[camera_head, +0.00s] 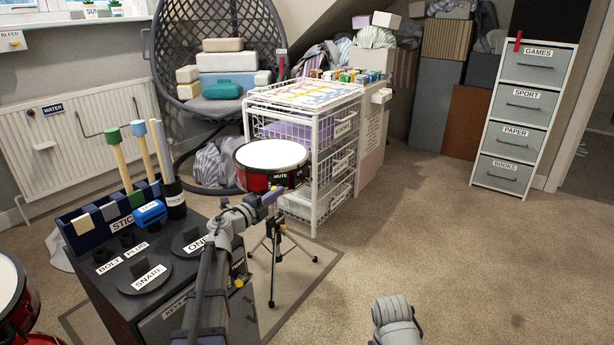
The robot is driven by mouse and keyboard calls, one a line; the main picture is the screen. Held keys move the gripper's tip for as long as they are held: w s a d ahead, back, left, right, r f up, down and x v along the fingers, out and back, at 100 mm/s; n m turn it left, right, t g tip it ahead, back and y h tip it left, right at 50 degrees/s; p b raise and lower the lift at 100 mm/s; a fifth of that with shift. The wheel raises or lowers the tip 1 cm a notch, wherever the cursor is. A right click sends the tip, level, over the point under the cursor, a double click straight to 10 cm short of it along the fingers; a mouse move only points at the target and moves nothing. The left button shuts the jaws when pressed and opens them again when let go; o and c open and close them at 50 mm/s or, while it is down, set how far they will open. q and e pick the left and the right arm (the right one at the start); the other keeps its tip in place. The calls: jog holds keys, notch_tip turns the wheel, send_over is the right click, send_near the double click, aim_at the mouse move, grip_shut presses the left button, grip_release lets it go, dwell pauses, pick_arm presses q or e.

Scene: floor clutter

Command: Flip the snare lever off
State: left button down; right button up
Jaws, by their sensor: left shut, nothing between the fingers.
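The snare drum (271,155) has a white head and a red shell, and stands on a tripod stand (272,262) in front of the white wire basket unit. Small labels show on its front rim, one reading MUTE. My left arm reaches up from the bottom, and my left gripper (277,193) is shut and empty at the drum's lower front side. I cannot tell whether it touches the drum. The snare lever is too small or hidden behind the gripper to make out. Of my right arm only a grey link (395,318) shows at the bottom edge; its gripper is out of view.
A dark cabinet (150,250) with sticks, a stick holder and labelled round pads stands left of the drum. The wire basket unit (325,150) is close behind the drum. A hanging chair (225,60) stands further back. Carpet on the right is clear.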

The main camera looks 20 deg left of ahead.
aim_at(308, 172)
pick_arm(q)
jog(key=x, duration=1.4)
